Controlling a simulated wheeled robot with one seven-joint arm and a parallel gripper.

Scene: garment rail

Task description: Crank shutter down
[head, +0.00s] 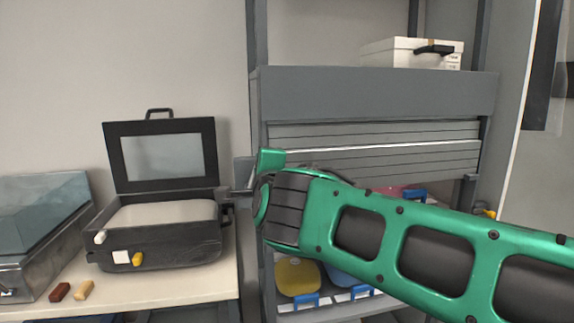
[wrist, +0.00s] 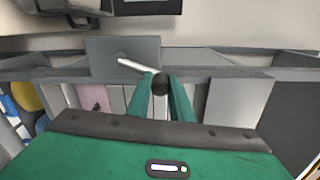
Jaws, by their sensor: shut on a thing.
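The grey slatted shutter (head: 375,150) hangs partway down from its housing (head: 375,92) in the grey rack. Its lower edge is partly hidden by my arm, and shelf contents show below it. A grey crank plate (wrist: 105,48) sits on the rack's side, with a pale metal crank arm (wrist: 135,65) slanting from it to a dark round knob (wrist: 160,84). My green gripper (wrist: 160,100) is shut on this knob, one finger on each side. In the head view my arm hides most of the crank.
A white box (head: 390,51) stands on top of the housing. Left of the rack, an open black case (head: 165,240) stands on a pale table (head: 190,290), with a brown block (head: 59,292) and a tan block (head: 84,290). A yellow item (head: 297,277) lies on the lower shelf.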

